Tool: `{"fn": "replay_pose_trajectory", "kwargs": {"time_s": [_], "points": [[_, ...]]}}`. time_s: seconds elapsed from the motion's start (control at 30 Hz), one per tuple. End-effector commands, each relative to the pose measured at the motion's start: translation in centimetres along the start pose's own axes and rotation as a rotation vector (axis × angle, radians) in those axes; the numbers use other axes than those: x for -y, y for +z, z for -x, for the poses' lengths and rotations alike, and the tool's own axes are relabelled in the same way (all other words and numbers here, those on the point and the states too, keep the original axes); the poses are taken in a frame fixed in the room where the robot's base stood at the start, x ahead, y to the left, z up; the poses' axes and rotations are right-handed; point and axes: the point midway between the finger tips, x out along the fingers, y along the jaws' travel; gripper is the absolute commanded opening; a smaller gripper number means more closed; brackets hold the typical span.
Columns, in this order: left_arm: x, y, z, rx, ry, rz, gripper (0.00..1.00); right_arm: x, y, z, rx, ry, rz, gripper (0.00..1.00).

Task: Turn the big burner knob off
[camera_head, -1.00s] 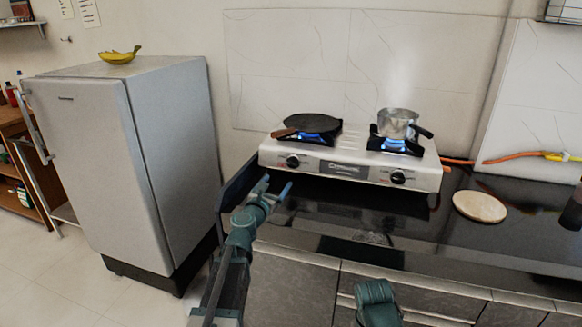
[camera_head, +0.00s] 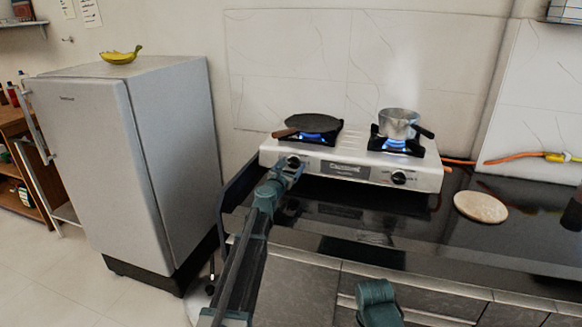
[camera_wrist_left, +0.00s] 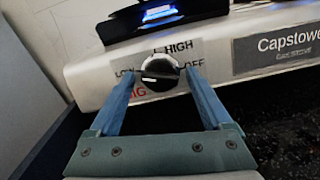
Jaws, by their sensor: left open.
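The left burner knob (camera_head: 293,161) is black and silver on the front of the white two-burner stove (camera_head: 267,157). In the left wrist view the knob (camera_wrist_left: 160,68) has LOW, HIGH and OFF labels around it and partly hidden red lettering below. Its dark grip bar lies roughly level. My left gripper (camera_head: 288,170) is open at the stove front, one blue finger on each side of the knob; I cannot tell whether they touch it. The left burner (camera_head: 315,136) shows a blue flame under a dark pan (camera_head: 312,122). My right gripper is out of view.
A second knob (camera_head: 398,177) is at the stove's right, below a lit burner with a metal pot (camera_head: 397,122). The pan's brown handle (camera_head: 284,133) juts out above the left knob. A round board (camera_head: 480,207) lies on the black counter (camera_head: 440,225). A fridge (camera_head: 100,165) stands left.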

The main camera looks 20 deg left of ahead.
Motion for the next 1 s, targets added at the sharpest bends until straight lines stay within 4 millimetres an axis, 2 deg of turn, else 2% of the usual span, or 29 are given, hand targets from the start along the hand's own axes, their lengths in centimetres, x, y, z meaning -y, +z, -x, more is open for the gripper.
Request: {"fn": "replay_pose_trajectory", "kwargs": {"time_s": [0.13,0.5,0.6,0.83,1.0], "points": [[0.02,0.0,0.06,0.0,0.0,0.0,0.81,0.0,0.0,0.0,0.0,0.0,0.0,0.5],[0.02,0.0,0.08,0.0,-0.001,0.0,0.14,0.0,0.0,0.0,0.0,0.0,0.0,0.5],[0.02,0.0,0.08,0.0,-0.001,0.0,0.0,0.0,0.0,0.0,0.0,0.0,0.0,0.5],[0.0,0.04,0.08,0.0,-0.007,-0.027,0.0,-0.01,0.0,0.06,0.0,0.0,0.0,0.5],[-0.08,0.09,0.07,-0.001,-0.024,-0.108,0.0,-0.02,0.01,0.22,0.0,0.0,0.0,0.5]]}}
